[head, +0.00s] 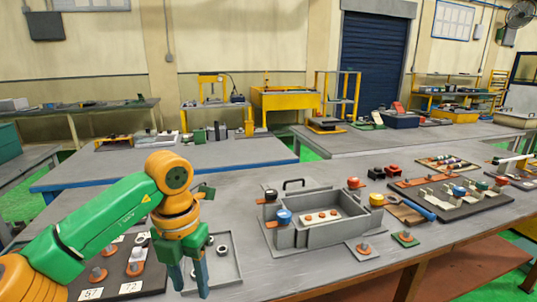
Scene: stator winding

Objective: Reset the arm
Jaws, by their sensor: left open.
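My left arm comes in from the lower left, with green and orange links. Its gripper (187,277) points down over the near left part of the grey workbench (330,275). The fingers are apart, and I see nothing held between them. The gripper is in front of a grey tray (226,243) with ring-shaped parts and beside a dark board (150,278) with orange-based pieces and number labels. My right gripper does not show.
A grey open box (335,232) with coloured knobs stands mid-bench. Small plates (362,250) lie before it. A dark board with several parts (455,205) and a blue-handled tool (418,210) lie to the right. The front bench edge is clear.

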